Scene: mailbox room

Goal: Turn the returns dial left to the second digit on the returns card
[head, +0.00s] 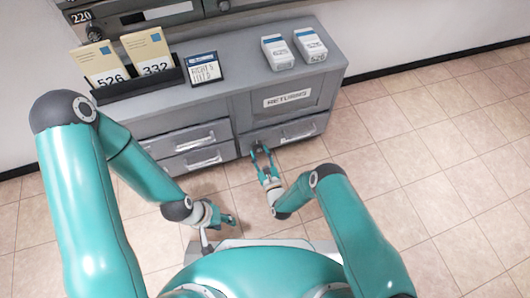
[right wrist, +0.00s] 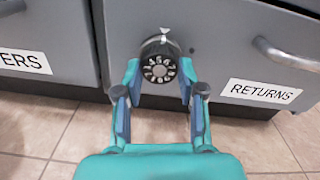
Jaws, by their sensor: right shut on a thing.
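The returns dial (right wrist: 158,63) is a round black knob with white digits on the lower drawer front, under a small white pointer. I cannot be sure which digit is at the pointer. My right gripper (right wrist: 158,84) is closed around the dial, a finger on each side; in the head view the gripper (head: 262,152) reaches the lower drawer's left end. A small blue-edged card (head: 203,70) with handwriting stands on the cabinet top; its text seems to read right and left with digits, too small to be sure. My left gripper (head: 230,221) is low, away from the cabinet, holding nothing visible.
A returns label (right wrist: 260,91) is right of the dial, below a drawer handle (right wrist: 285,55). The grey cabinet (head: 230,75) carries a black tray (head: 140,87) with envelopes and two white boxes (head: 277,52) (head: 310,45). Tiled floor is free at the right.

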